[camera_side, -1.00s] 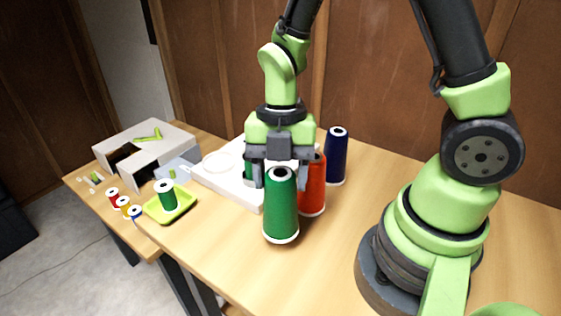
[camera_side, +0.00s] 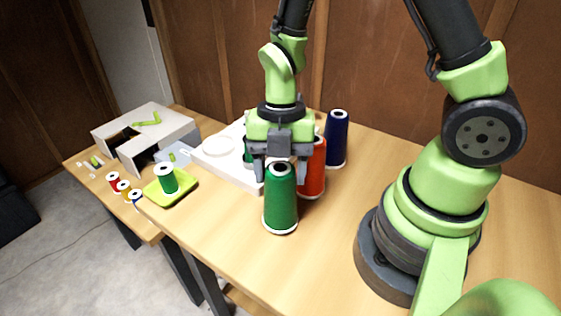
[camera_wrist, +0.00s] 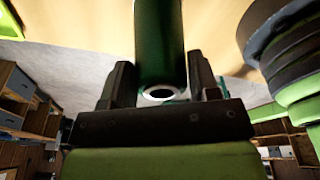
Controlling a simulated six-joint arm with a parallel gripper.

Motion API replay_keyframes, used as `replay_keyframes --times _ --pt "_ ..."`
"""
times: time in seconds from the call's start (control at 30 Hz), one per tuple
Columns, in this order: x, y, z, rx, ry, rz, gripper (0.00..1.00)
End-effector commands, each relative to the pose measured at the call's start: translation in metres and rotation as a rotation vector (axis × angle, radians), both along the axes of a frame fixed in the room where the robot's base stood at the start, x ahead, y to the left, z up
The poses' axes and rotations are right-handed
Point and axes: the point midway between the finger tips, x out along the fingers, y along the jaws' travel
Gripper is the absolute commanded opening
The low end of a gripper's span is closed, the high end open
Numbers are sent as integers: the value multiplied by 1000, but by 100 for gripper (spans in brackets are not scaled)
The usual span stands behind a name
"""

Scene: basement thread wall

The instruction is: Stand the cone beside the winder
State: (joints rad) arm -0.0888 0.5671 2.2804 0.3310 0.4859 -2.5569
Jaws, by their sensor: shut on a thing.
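My gripper (camera_side: 281,165) points down over the table and is shut on a tall green cone (camera_side: 281,203). The cone is upright, with a white rim at the bottom and a pale ring at the top. In the wrist view the green cone (camera_wrist: 160,45) sits between the two fingers. Whether its base touches the table is hard to tell. A white flat base with a round disc (camera_side: 218,147) lies behind and left of it; this may be the winder, but I cannot be sure. My gripper partly hides another green thing (camera_side: 247,155) there.
An orange-red cone (camera_side: 315,170) stands close behind right of the held cone, and a dark blue cone (camera_side: 337,138) beyond it. At left are a lime tray (camera_side: 185,187) with a green spool, several small spools and a grey box (camera_side: 150,125). The table front is clear.

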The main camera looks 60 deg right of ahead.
Motion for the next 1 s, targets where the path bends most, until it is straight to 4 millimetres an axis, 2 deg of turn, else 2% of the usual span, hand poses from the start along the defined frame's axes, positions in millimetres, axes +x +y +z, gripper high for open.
replay_keyframes --times 0.23,0.57,0.6,0.7,1.0 --pt "0 0 -9 -1 2 0 37" --pt "0 0 -11 -2 -1 0 37" --pt "0 0 -11 -2 -1 0 60" --pt "0 0 -11 -1 -1 0 83" --pt "0 0 -9 0 -1 0 85"
